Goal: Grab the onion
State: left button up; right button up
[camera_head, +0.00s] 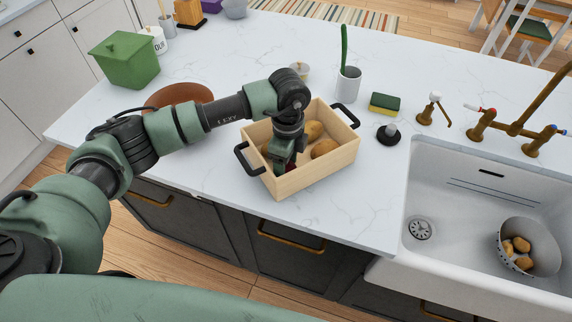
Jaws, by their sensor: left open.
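A wooden crate (312,178) with black handles stands on the white counter, left of the sink. My left gripper (286,164) points down inside its front left part and is open. A small dark red patch (291,168) shows at the fingertips; it may be the onion, but the gripper hides most of it. I cannot tell whether the fingers touch it. Brown potatoes (325,148) lie in the crate to the right of and behind the gripper. My right gripper is not in view.
The sink (459,229) at the right holds a colander (546,240) with several potatoes. A sponge (384,104), a white cup (348,85) and brass taps (481,124) stand behind. A brown bowl (178,95) and green bin (125,60) are at the left. Counter front left is clear.

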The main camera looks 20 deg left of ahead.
pick_arm(q)
jog(key=shift+f, duration=0.25)
jog(key=c, duration=1.2)
jog(key=shift+o, duration=0.2)
jog(key=shift+r, duration=0.15)
